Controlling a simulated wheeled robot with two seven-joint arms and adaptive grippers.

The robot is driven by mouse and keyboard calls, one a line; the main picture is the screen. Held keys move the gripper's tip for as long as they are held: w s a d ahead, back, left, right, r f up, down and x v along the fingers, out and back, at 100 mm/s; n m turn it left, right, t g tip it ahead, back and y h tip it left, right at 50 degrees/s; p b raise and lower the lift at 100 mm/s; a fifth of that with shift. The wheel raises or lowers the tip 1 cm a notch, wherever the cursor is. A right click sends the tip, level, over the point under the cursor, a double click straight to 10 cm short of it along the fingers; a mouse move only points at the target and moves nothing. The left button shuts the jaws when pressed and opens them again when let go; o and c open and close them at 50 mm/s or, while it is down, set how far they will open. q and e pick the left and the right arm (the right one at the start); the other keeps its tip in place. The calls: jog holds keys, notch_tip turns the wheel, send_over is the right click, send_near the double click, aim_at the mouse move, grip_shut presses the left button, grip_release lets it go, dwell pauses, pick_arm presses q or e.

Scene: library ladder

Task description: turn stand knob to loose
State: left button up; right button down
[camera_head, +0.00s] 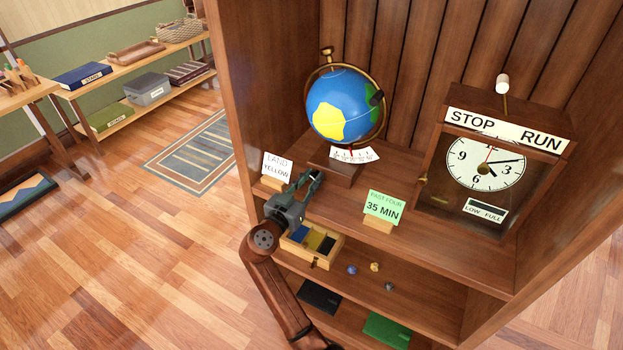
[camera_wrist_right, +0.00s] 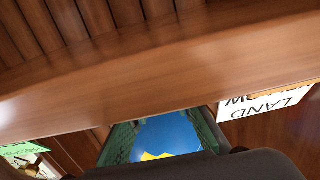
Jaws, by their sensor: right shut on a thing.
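The globe (camera_head: 340,104), blue with yellow and green patches, sits in a brass ring on a dark wooden stand (camera_head: 335,172) on the upper shelf. My right gripper (camera_head: 316,176) reaches in from the front left to the left side of the stand's base. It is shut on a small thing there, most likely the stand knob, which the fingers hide. In the right wrist view, blue and yellow of the globe (camera_wrist_right: 166,134) show between the green finger pads. A small white label (camera_head: 355,155) lies by the stand; its text is too small to read. My left gripper is not in view.
A LAND YELLOW card (camera_head: 278,166) stands left of my gripper, and a green 35 MIN card (camera_head: 384,207) stands right. A clock box (camera_head: 486,165) with a STOP/RUN plate stands at the right. A divided tray (camera_head: 312,243) and small balls lie on the shelf below.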

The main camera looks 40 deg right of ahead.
jog(key=shift+r, duration=0.1)
jog(key=n+p, duration=0.3)
jog(key=n, duration=0.2)
pick_arm(q)
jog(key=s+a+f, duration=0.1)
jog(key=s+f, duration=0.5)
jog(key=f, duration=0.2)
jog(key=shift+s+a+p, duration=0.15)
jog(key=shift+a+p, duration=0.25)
jog(key=shift+p, duration=0.05)
pick_arm(e)
jog(key=shift+w+n, duration=0.1)
jog(key=shift+n, duration=0.8)
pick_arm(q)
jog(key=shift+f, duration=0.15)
pick_arm(e)
jog(key=c, duration=1.8)
grip_release()
jog(key=shift+o, duration=0.2)
